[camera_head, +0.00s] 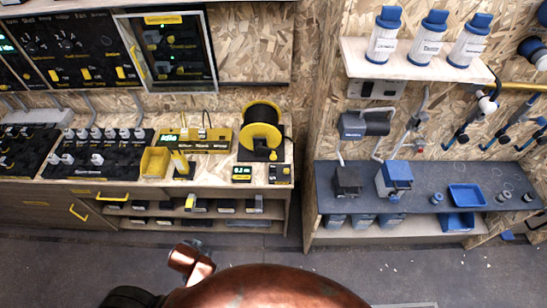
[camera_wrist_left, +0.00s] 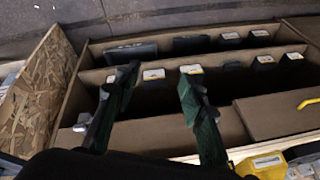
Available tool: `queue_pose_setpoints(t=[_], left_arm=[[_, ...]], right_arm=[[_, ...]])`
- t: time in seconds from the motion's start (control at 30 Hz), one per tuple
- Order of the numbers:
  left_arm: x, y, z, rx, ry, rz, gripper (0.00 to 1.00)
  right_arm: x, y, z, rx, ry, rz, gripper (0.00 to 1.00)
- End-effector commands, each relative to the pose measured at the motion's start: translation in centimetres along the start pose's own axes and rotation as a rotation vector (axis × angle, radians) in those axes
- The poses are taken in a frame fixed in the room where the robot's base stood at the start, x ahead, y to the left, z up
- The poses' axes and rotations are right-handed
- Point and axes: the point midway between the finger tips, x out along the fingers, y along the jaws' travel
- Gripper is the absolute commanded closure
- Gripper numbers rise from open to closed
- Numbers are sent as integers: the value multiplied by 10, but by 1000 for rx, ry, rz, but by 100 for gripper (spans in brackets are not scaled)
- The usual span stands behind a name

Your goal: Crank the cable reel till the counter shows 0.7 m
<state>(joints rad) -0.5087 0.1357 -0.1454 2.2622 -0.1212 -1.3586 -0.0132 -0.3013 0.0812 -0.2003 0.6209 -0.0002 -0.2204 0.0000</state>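The cable reel (camera_head: 262,128) has yellow rims and a dark wound core, and stands on the wooden bench against the back wall. A small yellow part, perhaps its crank knob (camera_head: 255,160), shows at its lower front. A small counter (camera_head: 242,173) with green digits is at the bench's front edge below the reel; its reading is too small to be sure of. My left gripper (camera_wrist_left: 162,70) shows in the left wrist view with its two dark green fingers apart and nothing between them. It is over the shelf area. My right gripper is in neither view.
A black-and-yellow box (camera_head: 280,173) sits right of the counter. A yellow bin (camera_head: 155,161) and a yellow device (camera_head: 207,140) are to the left. Low shelves with small boxes (camera_wrist_left: 152,75) lie under the bench. A grey workbench (camera_head: 430,181) stands to the right.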

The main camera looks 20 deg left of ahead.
Motion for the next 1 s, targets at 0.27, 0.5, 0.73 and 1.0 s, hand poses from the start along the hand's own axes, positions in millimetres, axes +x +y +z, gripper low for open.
queue_pose_setpoints(t=[0.27, 0.5, 0.73, 1.0], left_arm=[[-17, -44, -89, 160, 200, -232, 63], [-30, -57, -186, 406, 410, -461, 63], [-54, 4, -317, 916, 709, -735, 63], [-50, 105, -374, 1420, 903, -867, 63]], right_arm=[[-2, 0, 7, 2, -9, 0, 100], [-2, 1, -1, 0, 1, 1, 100], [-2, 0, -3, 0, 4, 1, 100], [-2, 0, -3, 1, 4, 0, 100]])
